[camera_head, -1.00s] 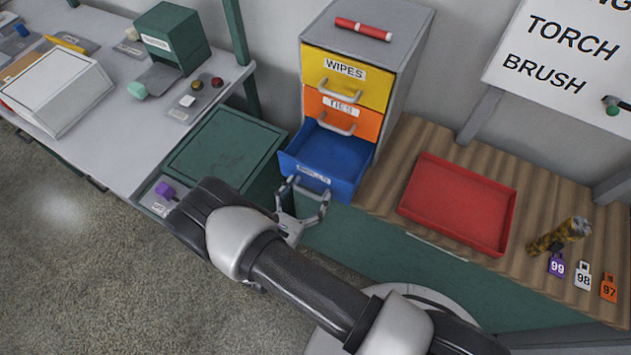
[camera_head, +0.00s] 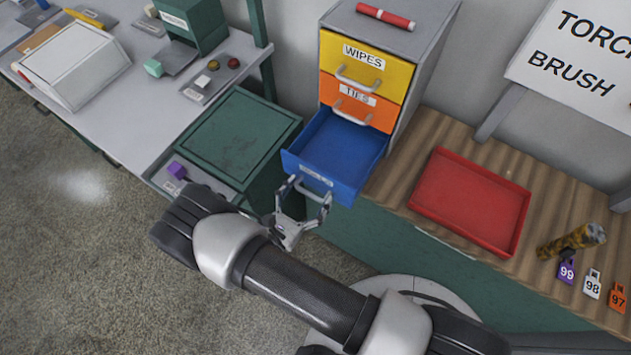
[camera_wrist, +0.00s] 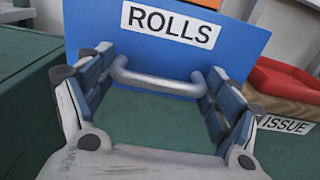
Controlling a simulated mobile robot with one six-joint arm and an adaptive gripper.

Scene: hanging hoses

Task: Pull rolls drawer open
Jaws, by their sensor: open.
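The blue rolls drawer (camera_head: 338,152) is the lowest in the cabinet and stands pulled out, with its empty inside showing. Its front with the ROLLS label (camera_wrist: 170,24) fills the top of the wrist view. The drawer's metal handle (camera_wrist: 158,82) lies between the fingers of my gripper (camera_wrist: 155,95), which is open around it. In the head view my gripper (camera_head: 305,202) is at the drawer's front, and the handle is partly hidden by the fingers.
The yellow WIPES drawer (camera_head: 362,66) and orange TIES drawer (camera_head: 356,100) above are shut. A red marker (camera_head: 385,17) lies on the cabinet top. A red tray (camera_head: 470,200) sits on the wooden bench at right. A green box (camera_head: 228,140) stands close at left.

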